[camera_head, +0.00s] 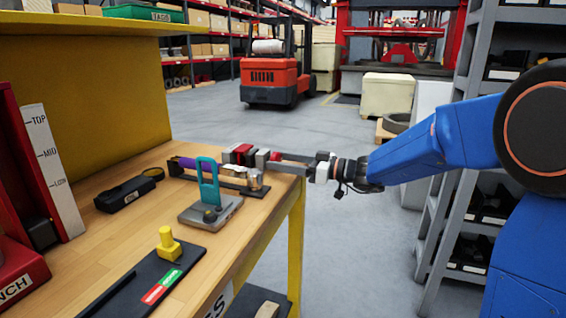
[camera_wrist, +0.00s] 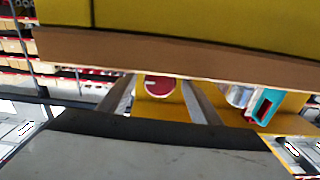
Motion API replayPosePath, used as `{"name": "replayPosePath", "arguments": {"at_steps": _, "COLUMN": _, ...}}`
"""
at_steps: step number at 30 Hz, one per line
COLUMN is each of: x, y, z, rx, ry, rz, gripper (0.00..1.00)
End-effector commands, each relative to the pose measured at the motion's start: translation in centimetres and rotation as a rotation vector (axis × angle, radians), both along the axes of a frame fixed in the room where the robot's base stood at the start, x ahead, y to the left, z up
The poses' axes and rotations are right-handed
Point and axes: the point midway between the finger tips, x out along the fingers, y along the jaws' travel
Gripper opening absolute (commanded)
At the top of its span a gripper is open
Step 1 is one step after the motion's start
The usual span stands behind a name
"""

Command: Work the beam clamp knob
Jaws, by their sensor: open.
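My gripper (camera_head: 276,160) reaches in from the right at the far corner of the workbench, with its two fingers apart. In the wrist view, my open gripper (camera_wrist: 158,82) has a red round face with a pale rim, seemingly a knob (camera_wrist: 158,87), showing between the fingers; contact cannot be told. In the head view, a red and grey block-like fixture (camera_head: 243,153) stands just ahead of the fingertips. Nearer lies a dark rail with a purple bar (camera_head: 186,162) and a silver cylinder (camera_head: 254,181). Which part is the beam clamp knob is not certain.
A teal handle (camera_head: 209,178) stands upright on a grey plate close by, in front of the rail. A yellow knob (camera_head: 168,244), a black box (camera_head: 129,193) and a TOP/MID scale (camera_head: 53,172) are on the wooden bench (camera_head: 85,270).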

Motion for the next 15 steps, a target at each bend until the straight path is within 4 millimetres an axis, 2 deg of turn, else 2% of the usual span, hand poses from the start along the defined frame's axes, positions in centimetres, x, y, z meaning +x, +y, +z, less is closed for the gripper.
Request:
{"name": "replayPosePath", "arguments": {"at_steps": 1, "x": 0.0, "y": -0.01, "z": 0.0, "rx": 0.0, "ry": 0.0, "rz": 0.0, "gripper": 0.53}}
{"name": "replayPosePath", "arguments": {"at_steps": 3, "x": 0.0, "y": -0.01, "z": -0.01, "rx": 0.0, "ry": 0.0, "rz": 0.0, "gripper": 0.36}}
{"name": "replayPosePath", "arguments": {"at_steps": 6, "x": -0.01, "y": -0.02, "z": 0.0, "rx": 0.0, "ry": 0.0, "rz": 0.0, "gripper": 0.16}}
{"name": "replayPosePath", "arguments": {"at_steps": 11, "x": -0.02, "y": -0.02, "z": -0.01, "rx": 0.004, "ry": 0.012, "rz": 0.0, "gripper": 0.17}}
{"name": "replayPosePath", "arguments": {"at_steps": 15, "x": -0.02, "y": -0.02, "z": -0.01, "rx": 0.032, "ry": 0.088, "rz": 0.0, "gripper": 0.17}}
